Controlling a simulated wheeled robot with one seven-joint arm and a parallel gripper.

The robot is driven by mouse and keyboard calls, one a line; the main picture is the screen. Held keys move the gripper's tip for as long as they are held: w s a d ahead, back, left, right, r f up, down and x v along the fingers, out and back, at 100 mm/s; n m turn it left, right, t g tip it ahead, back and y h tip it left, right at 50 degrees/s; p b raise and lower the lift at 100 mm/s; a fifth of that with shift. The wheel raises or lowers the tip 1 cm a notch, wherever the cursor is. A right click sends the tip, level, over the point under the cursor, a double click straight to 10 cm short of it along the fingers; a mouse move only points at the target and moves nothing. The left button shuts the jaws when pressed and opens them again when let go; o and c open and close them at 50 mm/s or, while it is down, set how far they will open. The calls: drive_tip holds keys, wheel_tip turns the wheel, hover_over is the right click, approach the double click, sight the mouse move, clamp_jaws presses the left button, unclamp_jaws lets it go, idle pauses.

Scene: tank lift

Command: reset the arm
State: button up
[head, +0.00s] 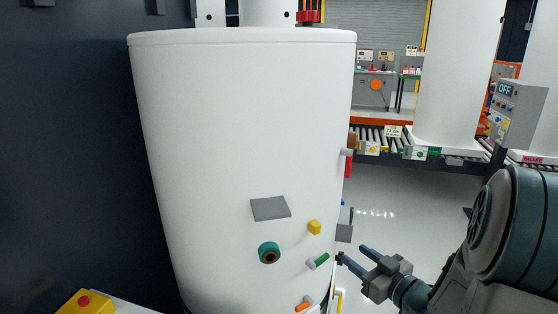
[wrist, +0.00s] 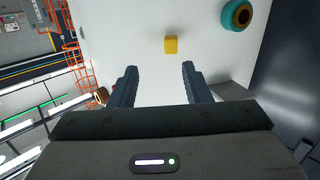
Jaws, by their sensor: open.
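My gripper (head: 352,257) is open and empty, at the right of the tank's lower part in the head view. The large white tank (head: 240,120) fills the middle of the head view. It carries a grey plate (head: 270,208), a yellow block (head: 314,227), a teal ring fitting (head: 269,253), a green-tipped fitting (head: 318,261) and an orange-tipped fitting (head: 304,304). The yellow block (wrist: 171,45) and teal fitting (wrist: 237,15) also show in the wrist view.
A roller conveyor (head: 375,141) runs behind at the right. More white tanks (head: 455,75) and a grey control box reading OFF (head: 515,110) stand there. A yellow box with a red button (head: 84,302) is at lower left. Shiny floor (head: 395,210) lies clear between tank and conveyor.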

drive_tip(key=s+a+m+g+h, duration=0.3)
drive_tip(key=s+g, duration=0.3)
drive_tip(key=s, duration=0.3)
drive_tip(key=s+a+m+g+h, duration=0.3)
drive_tip(key=s+g, duration=0.3)
drive_tip(key=s, duration=0.3)
drive_tip(key=shift+s+a+r+h, duration=0.2)
drive_tip(key=shift+a+r+h, duration=0.2)
drive_tip(key=shift+a+h, duration=0.5)
idle(1.7)
